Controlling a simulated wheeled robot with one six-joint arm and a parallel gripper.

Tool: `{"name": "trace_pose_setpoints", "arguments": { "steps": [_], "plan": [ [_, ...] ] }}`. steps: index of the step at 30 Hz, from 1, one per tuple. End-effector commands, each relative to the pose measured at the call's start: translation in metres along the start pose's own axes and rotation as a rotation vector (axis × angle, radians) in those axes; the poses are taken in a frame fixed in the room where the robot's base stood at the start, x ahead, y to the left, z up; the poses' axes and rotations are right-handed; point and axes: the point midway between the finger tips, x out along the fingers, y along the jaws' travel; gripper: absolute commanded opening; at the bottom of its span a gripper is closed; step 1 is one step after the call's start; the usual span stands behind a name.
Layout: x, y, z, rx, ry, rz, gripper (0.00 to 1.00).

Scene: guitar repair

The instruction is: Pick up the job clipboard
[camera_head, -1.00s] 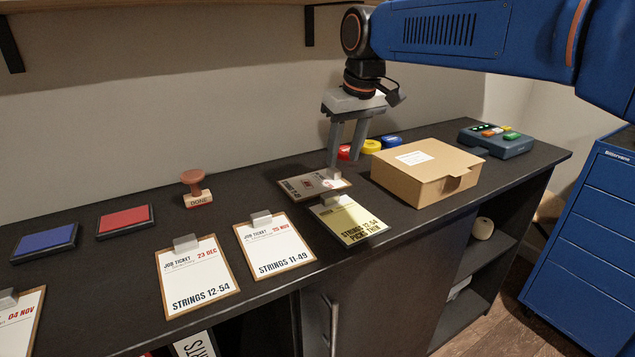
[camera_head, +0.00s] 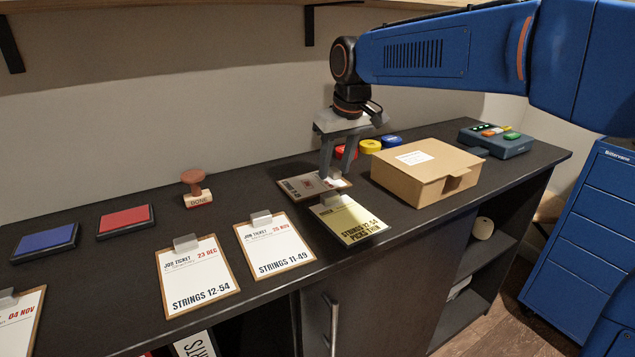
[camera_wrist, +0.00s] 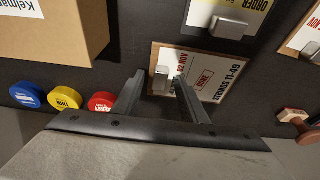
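The job clipboard (camera_head: 300,188) marked "STRINGS 11-49" lies flat on the dark counter, behind the yellow order clipboard. It carries a red stamp; the wrist view shows this clipboard (camera_wrist: 215,88) with "DONE" stamped on it and a metal clip (camera_wrist: 162,82) at one end. My gripper (camera_head: 336,174) is low over its right end, pointing down. In the wrist view my gripper (camera_wrist: 159,78) is open, one finger on each side of the clip. Whether the fingers touch the clip cannot be told. The fingers partly hide the clip in the head view.
The yellow order clipboard (camera_head: 350,220) lies close in front. A cardboard box (camera_head: 425,178) stands to the right. Red, yellow and blue round items (camera_head: 370,146) are behind. Job-ticket clipboards (camera_head: 275,248) (camera_head: 197,278), a stamp (camera_head: 196,190) and ink pads (camera_head: 125,221) lie leftward.

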Motion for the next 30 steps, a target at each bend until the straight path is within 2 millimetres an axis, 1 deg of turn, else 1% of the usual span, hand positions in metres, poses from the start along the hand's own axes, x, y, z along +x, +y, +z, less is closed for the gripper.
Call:
{"name": "trace_pose_setpoints", "arguments": {
  "steps": [1,2,3,5,13,17,23,27,28,30],
  "plan": [
    [0.0,0.0,0.0,0.0,0.0,0.0,0.32],
    [0.0,0.0,0.0,0.0,0.0,0.0,0.25],
    [0.0,0.0,0.0,0.0,0.0,0.0,0.15],
    [0.0,0.0,0.0,0.0,0.0,0.0,0.01],
    [-0.001,0.0,0.0,0.0,0.0,0.0,0.0],
    [-0.004,0.0,-0.001,0.0,0.001,0.0,0.0],
    [-0.02,0.0,-0.006,0.0,0.002,0.0,0.0],
    [-0.034,0.0,-0.01,0.0,0.002,0.0,0.0],
    [-0.037,0.0,-0.009,0.0,0.002,0.0,0.0],
    [-0.038,0.0,0.0,0.0,0.001,0.0,0.0]
  ]
}}
